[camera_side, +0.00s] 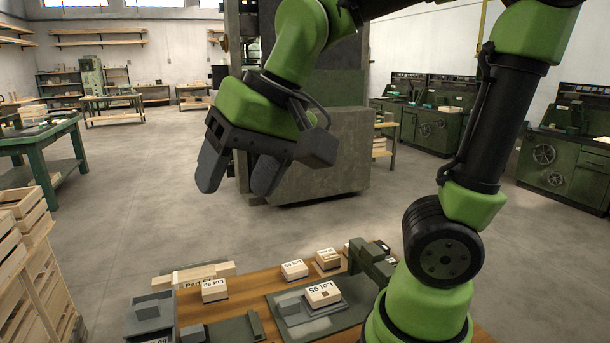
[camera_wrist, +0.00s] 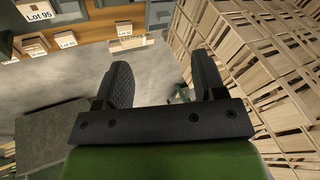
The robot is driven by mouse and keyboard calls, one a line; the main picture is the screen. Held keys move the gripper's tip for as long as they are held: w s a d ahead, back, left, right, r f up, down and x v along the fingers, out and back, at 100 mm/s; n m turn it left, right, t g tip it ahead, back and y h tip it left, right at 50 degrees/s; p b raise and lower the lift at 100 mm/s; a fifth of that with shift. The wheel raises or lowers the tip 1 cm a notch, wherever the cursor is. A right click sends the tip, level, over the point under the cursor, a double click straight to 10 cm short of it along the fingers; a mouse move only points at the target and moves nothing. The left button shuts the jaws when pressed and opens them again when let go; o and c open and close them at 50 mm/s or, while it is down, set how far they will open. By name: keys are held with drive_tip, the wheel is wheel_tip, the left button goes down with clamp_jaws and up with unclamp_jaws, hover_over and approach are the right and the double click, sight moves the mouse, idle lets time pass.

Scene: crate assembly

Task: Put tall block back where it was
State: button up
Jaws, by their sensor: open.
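My gripper (camera_side: 237,178) is raised high above the floor and tilted, well above and behind the table. Its two fingers are apart with nothing between them; they also show apart in the wrist view (camera_wrist: 162,72). Several light wooden blocks with labels stand on the table: a Lot 92 block (camera_side: 214,291) at the left, a Lot 95 block (camera_side: 323,294) on a grey fixture (camera_side: 288,305), and two blocks (camera_side: 294,269) (camera_side: 327,259) behind it. The Lot 95 block also shows in the wrist view (camera_wrist: 37,13). I cannot tell which one is the tall block.
The wooden table (camera_side: 262,281) carries a grey bin (camera_side: 150,315) at the left, a dark fixture (camera_side: 222,332) at the front and a long wooden piece (camera_side: 195,273) at the back left. Stacked wooden crates (camera_side: 38,270) stand at the left.

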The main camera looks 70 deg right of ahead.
drive_tip(key=s+d+n+t, duration=0.1)
drive_tip(key=s+d+t, duration=0.1)
drive_tip(key=s, duration=0.5)
drive_tip(key=shift+n, duration=0.3)
